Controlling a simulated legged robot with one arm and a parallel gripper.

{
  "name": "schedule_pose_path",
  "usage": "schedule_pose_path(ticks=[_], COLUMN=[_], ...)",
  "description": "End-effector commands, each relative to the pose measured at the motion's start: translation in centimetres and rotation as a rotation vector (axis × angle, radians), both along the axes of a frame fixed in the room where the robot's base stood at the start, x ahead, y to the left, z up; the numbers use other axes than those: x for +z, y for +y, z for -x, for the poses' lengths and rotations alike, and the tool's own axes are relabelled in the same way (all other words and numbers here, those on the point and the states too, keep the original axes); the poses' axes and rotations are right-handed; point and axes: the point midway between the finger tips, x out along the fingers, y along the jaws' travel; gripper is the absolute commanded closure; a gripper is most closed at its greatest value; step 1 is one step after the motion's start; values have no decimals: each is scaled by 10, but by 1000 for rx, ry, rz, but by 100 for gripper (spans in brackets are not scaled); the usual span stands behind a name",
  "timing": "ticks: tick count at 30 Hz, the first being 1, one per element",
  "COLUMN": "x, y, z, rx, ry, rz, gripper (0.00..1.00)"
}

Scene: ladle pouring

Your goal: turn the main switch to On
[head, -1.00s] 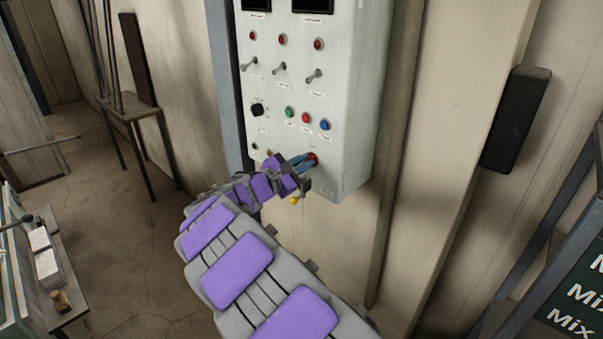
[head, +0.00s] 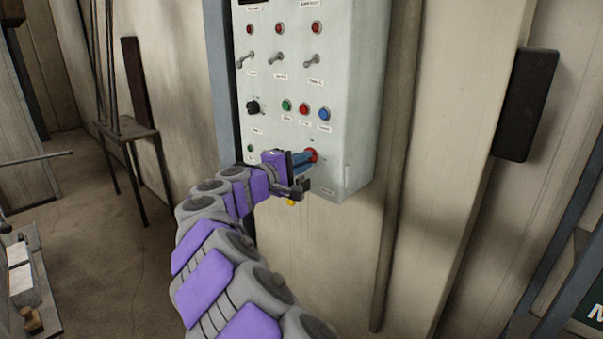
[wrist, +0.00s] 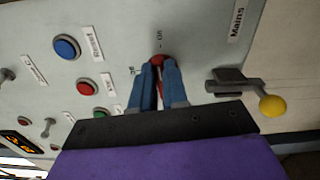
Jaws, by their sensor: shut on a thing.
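The main switch is a red knob (head: 313,155) low on the front of the pale control cabinet (head: 350,100). It also shows in the wrist view (wrist: 157,60), with "Off" and "On" marks beside it and a "Mains" label farther right. My gripper (head: 303,162) is at the knob, its two blue fingers closed on either side of it. The fingers also show in the wrist view (wrist: 158,82), hiding much of the knob. Which mark the knob points to cannot be told.
A grey lever with a yellow ball (wrist: 271,107) is close beside my fingers. Blue (head: 325,114), red (head: 304,109) and green (head: 286,105) buttons, a black dial (head: 253,107) and toggle switches are above. A dark box (head: 527,105) hangs at right. A small stand (head: 125,130) is at left.

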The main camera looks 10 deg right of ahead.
Motion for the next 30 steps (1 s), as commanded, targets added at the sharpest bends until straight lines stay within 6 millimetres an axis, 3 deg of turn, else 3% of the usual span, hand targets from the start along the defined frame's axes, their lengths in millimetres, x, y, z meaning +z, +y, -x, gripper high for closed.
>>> schedule_pose_path(ticks=[25, 26, 30], x=[-7, -8, -6], y=[-1, -1, -1], z=[-1, -1, -1], rx=[-4, -4, -3], ry=[-104, -104, -105], rz=[-88, -88, -86], gripper=[100, 84, 71])
